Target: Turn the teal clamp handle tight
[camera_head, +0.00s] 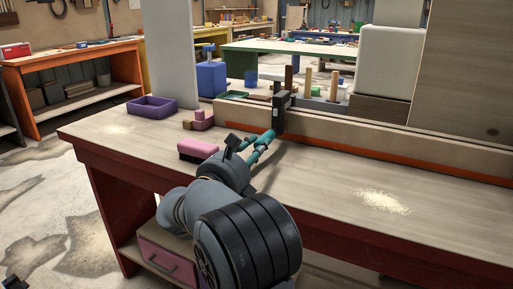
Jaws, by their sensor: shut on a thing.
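The clamp has a dark bar and head (281,112) standing upright against the long wooden board at the back of the bench. Its teal handle (268,136) slants down from the clamp head toward my arm. My gripper (256,145) is at the handle and shut on it, between the end of my grey arm and the clamp. The finger contact is small and partly hidden. How tightly the clamp sits cannot be told from this view.
A sawdust pile (381,200) lies right. The long board (370,140) closes off the back; the bench's right front is otherwise clear.

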